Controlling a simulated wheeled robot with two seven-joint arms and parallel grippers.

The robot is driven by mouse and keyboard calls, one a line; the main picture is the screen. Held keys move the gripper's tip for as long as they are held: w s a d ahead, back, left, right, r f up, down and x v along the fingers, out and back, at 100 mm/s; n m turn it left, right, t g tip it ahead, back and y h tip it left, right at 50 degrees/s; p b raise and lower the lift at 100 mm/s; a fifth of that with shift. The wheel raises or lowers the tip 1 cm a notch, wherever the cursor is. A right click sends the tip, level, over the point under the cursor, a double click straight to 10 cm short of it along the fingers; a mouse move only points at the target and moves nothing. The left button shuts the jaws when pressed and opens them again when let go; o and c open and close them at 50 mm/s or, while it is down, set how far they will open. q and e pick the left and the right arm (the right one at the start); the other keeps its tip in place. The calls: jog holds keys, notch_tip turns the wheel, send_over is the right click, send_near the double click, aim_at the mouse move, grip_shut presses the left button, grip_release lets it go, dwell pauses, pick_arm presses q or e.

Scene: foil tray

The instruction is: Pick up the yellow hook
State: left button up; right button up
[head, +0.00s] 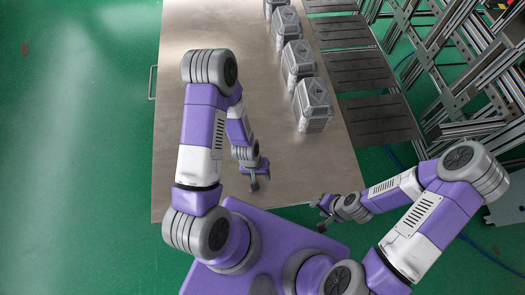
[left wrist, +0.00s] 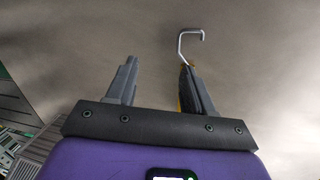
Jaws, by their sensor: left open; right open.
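In the left wrist view the hook shows as a bent silvery wire (left wrist: 182,42) with a little yellow (left wrist: 180,102) beside and behind the right-hand finger. Most of its yellow part is hidden by that finger. My left gripper (left wrist: 158,62) is open, its two fingers apart, with bare table between them. I cannot tell whether the finger touches the hook. In the head view my left gripper (head: 254,186) is low over the near part of the table, and I cannot make out the hook there. My right gripper (head: 322,207) is open near the table's front right edge.
The metal table (head: 200,25) is mostly bare. Several grey boxes (head: 313,103) stand in a row along its right side. Dark flat panels (head: 378,118) lie to the right of it, and metal frames (head: 470,70) stand beyond. The table's middle is clear.

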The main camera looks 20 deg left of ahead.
pick_arm(q)
jog(key=w+a, duration=0.2)
jog(key=w+a+n+y, duration=0.1)
jog(key=w+a, duration=0.1)
jog(key=a, duration=0.1)
jog(key=w+a+r+n+y+b, duration=0.1)
jog(key=w+a, duration=0.1)
jog(key=a, duration=0.1)
jog(key=shift+w+a+r, duration=0.1)
jog(key=shift+w, duration=0.15)
jog(key=shift+a+f, duration=0.15)
jog(key=shift+f, duration=0.2)
jog(key=f+b, duration=0.1)
jog(key=f, duration=0.1)
jog(key=f+b, duration=0.1)
jog(key=f, duration=0.1)
jog(key=f+b, duration=0.1)
jog(key=f, duration=0.1)
jog(key=shift+w+d+f, duration=0.25)
jog(key=shift+w+d, duration=0.1)
jog(key=shift+d, duration=0.05)
jog(key=shift+r, duration=0.1)
grip_shut()
